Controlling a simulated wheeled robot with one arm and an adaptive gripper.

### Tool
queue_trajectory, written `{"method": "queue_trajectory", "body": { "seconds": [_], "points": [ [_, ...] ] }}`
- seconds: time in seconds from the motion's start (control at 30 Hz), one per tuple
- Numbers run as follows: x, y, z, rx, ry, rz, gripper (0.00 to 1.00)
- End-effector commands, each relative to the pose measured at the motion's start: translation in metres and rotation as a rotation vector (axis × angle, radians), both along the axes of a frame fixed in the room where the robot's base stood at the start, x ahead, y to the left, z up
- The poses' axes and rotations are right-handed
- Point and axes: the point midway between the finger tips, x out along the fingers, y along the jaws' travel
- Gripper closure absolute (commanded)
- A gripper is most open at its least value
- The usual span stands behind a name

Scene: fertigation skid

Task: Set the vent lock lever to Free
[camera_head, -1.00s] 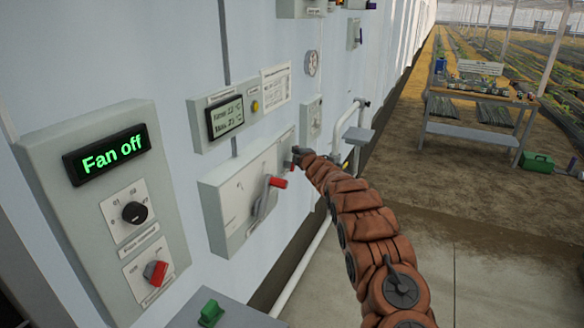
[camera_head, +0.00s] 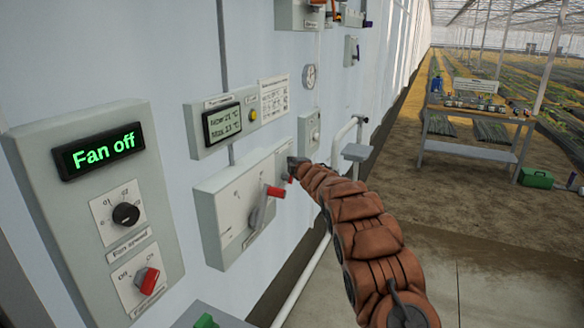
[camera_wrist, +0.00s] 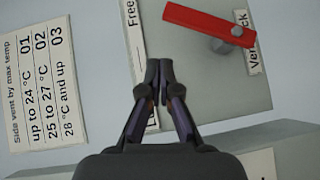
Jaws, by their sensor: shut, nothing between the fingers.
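The vent lock lever (camera_wrist: 205,22) is a red bar on a grey hub, on a pale grey box (camera_wrist: 210,82) in the wrist view. Its free end points left, to the side with the "Free" label (camera_wrist: 131,14). Another label, partly behind my fingers, is unreadable. My gripper (camera_wrist: 159,66) is shut and empty, in front of the box, below and left of the lever's end, with a gap between them in the picture. In the head view my gripper (camera_head: 293,164) is small beside the wall boxes; I cannot tell there whether it touches anything.
A larger box with a red-handled crank (camera_head: 270,193) is just left of my gripper. A display box (camera_head: 220,123) and a notice sheet (camera_head: 273,98) are above. The "Fan off" panel (camera_head: 105,225) is at left. A white pipe (camera_head: 303,275) runs below.

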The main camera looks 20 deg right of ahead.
Motion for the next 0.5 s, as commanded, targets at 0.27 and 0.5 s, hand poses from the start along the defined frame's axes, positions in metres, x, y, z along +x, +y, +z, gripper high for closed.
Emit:
{"method": "queue_trajectory", "body": {
  "seconds": [0.27,0.5],
  "points": [
    [-0.022,-0.002,0.008,-0.001,0.000,-0.003,1.00],
    [-0.042,-0.003,0.016,-0.001,-0.001,-0.002,1.00]
  ]
}}
